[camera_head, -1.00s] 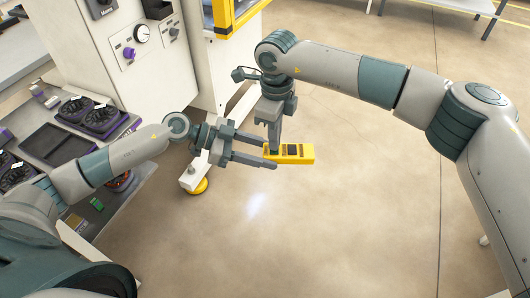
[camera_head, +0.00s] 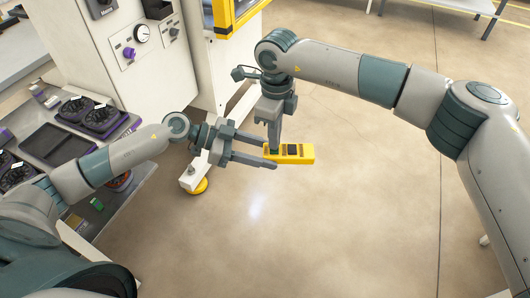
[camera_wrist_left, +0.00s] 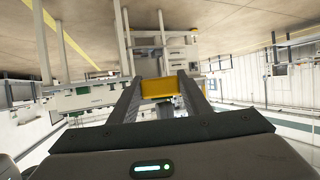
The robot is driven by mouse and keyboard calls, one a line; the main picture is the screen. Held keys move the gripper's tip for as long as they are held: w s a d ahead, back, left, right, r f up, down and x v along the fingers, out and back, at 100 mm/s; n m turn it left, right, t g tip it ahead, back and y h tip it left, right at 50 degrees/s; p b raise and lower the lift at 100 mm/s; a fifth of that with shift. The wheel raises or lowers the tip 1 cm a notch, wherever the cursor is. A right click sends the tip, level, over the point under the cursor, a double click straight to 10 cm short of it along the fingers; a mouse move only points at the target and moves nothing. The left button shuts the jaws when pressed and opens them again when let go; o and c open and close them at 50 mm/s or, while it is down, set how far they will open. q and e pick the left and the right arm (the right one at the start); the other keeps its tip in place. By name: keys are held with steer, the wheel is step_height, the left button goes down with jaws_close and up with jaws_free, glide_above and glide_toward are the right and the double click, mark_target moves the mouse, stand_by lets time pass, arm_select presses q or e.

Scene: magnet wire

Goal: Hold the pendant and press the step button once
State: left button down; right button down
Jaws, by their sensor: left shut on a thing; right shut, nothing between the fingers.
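The yellow pendant (camera_head: 300,159) with dark buttons on its upper face is held in the air in front of the machine. My left gripper (camera_head: 268,155) is shut on its left end. The pendant (camera_wrist_left: 158,88) also shows between the left fingers in the left wrist view. My right gripper (camera_head: 274,148) points down from above with its fingers shut, its tips at the pendant's left part, by a green patch. Whether the tips touch a button cannot be told; they hide part of that face.
A white machine cabinet (camera_head: 115,60) with a gauge and purple knob stands behind at left. A bench with purple-edged trays and dark round parts (camera_head: 105,115) is at the left. A white foot with a yellow pad (camera_head: 198,187) is below. The floor at right is open.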

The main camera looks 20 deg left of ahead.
step_height(320, 180, up, 8)
steer(key=shift+r, duration=0.15)
stand_by(0.9)
steer(key=d, duration=1.1)
steer(key=shift+s, duration=0.45)
stand_by(0.4)
stand_by(0.4)
